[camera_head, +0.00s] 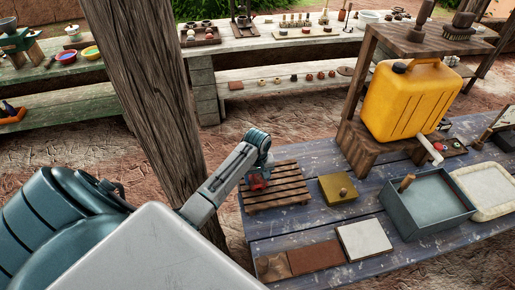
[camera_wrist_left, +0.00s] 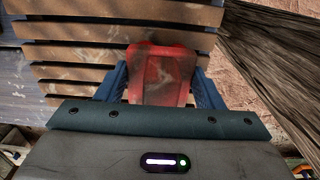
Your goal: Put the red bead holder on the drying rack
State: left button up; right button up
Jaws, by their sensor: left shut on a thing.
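The red bead holder (camera_wrist_left: 160,72) is between the two blue fingers of my left gripper (camera_wrist_left: 165,90), which is shut on it. In the head view the red bead holder (camera_head: 258,181) shows small at the end of my left arm, over the left part of the slatted wooden drying rack (camera_head: 285,193). In the left wrist view the rack's slats (camera_wrist_left: 70,52) lie just beyond and below the holder. I cannot tell whether the holder touches the slats. My left gripper (camera_head: 258,172) points down at the rack. My right gripper is not in view.
The rack stands on a blue plank table. A wooden post (camera_head: 160,100) stands close to my left arm. Right of the rack are a yellowish box (camera_head: 337,189), a grey basin (camera_head: 410,222) and a yellow jug (camera_head: 405,100). Flat tiles (camera_head: 315,257) lie in front.

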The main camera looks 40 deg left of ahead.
pick_arm(q)
jog(key=o, duration=1.3)
jog(key=shift+c, duration=0.2)
jog(key=shift+r, duration=0.15)
notch_tip(320, 180, up, 10)
jog(key=b, duration=0.3)
jog(key=shift+f+b, duration=0.25)
jog(key=shift+b, duration=0.15)
jog(key=shift+r+p, duration=0.8)
jog(key=shift+p, duration=0.05)
jog(key=shift+r+p, duration=0.3)
jog(key=shift+r, duration=0.1)
